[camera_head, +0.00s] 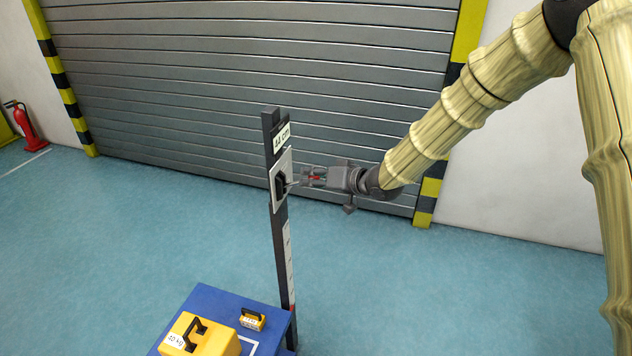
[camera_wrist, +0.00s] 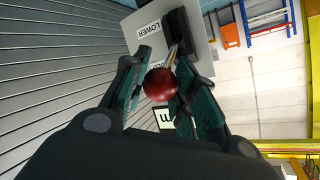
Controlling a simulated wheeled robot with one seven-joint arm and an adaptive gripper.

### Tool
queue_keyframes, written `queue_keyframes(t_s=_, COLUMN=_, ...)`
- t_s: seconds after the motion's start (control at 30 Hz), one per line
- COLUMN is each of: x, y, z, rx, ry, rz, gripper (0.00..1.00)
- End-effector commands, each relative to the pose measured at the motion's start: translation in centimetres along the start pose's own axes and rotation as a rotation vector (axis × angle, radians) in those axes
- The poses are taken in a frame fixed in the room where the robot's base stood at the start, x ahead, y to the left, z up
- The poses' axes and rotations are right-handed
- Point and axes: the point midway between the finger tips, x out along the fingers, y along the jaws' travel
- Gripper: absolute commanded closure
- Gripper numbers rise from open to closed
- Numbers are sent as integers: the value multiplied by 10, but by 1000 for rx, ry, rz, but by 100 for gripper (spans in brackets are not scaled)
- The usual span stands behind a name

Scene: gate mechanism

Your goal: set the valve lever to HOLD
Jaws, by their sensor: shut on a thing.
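The valve lever has a red ball knob (camera_wrist: 160,85) on a thin metal rod. The rod comes out of a black housing on a pale plate (camera_head: 275,205), fixed to a dark upright post (camera_head: 279,250). My gripper (camera_head: 308,177) reaches in from the right, its fingers shut around the lever at the knob. In the wrist view my gripper (camera_wrist: 163,68) has a green-padded finger on each side of the knob. A LOWER label (camera_wrist: 149,29) is readable on the plate. Another label beside the rod is mostly hidden by the fingers, so the lever's setting cannot be read.
A blue platform (camera_head: 222,300) below carries a large yellow 40 kg weight (camera_head: 215,343) and a smaller yellow one (camera_head: 252,320). A grey roller shutter (camera_head: 220,80) stands behind. The blue floor around is clear.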

Motion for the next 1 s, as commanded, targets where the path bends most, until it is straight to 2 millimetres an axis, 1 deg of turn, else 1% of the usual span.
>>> queue_keyframes(t_s=0.03, x=0, y=-2, z=-7, rx=0, ry=8, rz=0, gripper=100)
queue_keyframes(t_s=0.1, x=0, y=-3, z=-9, rx=0, ry=8, rz=0, gripper=100)
queue_keyframes(t_s=0.73, x=1, y=-7, z=-13, rx=-2, ry=11, rz=-2, gripper=100)
queue_keyframes(t_s=0.77, x=1, y=-7, z=-13, rx=-2, ry=11, rz=-2, gripper=68)
queue_keyframes(t_s=0.8, x=1, y=-7, z=-13, rx=-2, ry=11, rz=-2, gripper=60)
queue_keyframes(t_s=0.87, x=1, y=-7, z=-12, rx=-2, ry=9, rz=-1, gripper=49)
queue_keyframes(t_s=1.0, x=1, y=-6, z=-10, rx=-1, ry=5, rz=-1, gripper=49)
